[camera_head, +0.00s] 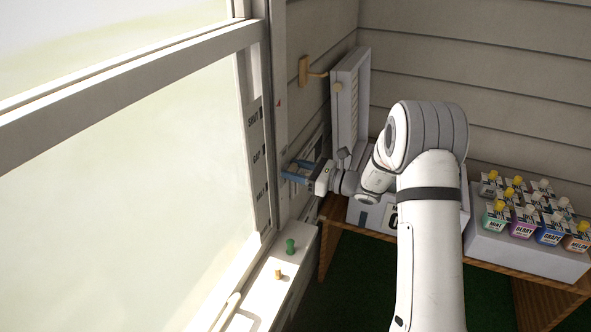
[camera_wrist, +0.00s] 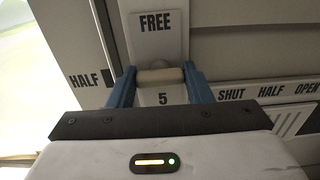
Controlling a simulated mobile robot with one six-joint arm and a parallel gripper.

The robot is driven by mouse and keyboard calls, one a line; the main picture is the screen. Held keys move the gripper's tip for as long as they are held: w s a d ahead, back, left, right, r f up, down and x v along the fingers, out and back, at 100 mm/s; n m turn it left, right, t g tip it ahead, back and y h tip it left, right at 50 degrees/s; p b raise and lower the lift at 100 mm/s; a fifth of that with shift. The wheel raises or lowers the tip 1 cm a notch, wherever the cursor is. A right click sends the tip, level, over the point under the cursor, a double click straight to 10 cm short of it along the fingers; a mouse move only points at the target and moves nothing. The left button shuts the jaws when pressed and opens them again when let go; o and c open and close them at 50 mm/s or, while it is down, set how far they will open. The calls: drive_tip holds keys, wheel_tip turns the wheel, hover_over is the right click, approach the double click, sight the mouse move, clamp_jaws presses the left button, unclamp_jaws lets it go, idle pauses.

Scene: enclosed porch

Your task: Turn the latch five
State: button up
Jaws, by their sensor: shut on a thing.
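My gripper (camera_head: 297,171) reaches left to the wall beside the window frame. In the wrist view, the blue fingers of my gripper (camera_wrist: 160,85) are shut on the ends of a pale cylindrical latch knob (camera_wrist: 160,77). The knob lies crosswise on a light plate (camera_wrist: 153,42) marked "FREE" above and "5" below. In the head view the knob itself is hidden or too small to make out.
A strip (camera_wrist: 280,91) reading "SHUT", "HALF", "OPEN" lies right of the latch. A green peg (camera_head: 290,246) and a yellow peg (camera_head: 278,274) stand on the sill. Several labelled bottles (camera_head: 522,228) stand on a white box (camera_head: 515,256) on the wooden table (camera_head: 557,288). A louvred panel (camera_head: 350,95) stands behind my gripper.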

drive_tip(key=shift+w+d, duration=0.1)
drive_tip(key=n+b, duration=0.2)
drive_tip(key=b, duration=0.4)
drive_tip(key=n+b, duration=0.3)
drive_tip(key=b, duration=0.3)
drive_tip(key=f+n+b, duration=0.1)
drive_tip(key=n+b, duration=0.2)
drive_tip(key=b, duration=0.3)
drive_tip(key=shift+d, duration=0.1)
drive_tip(key=n+b, duration=0.5)
drive_tip(key=b, duration=0.5)
drive_tip(key=shift+n, duration=0.3)
drive_tip(key=n+b, duration=0.2)
drive_tip(key=b, duration=0.2)
drive_tip(key=shift+r+n+b, duration=0.2)
drive_tip(key=shift+n+b, duration=0.2)
drive_tip(key=shift+r+n+b, duration=0.2)
drive_tip(key=shift+n+b, duration=0.6)
drive_tip(key=shift+b, duration=0.2)
drive_tip(key=shift+r, duration=0.1)
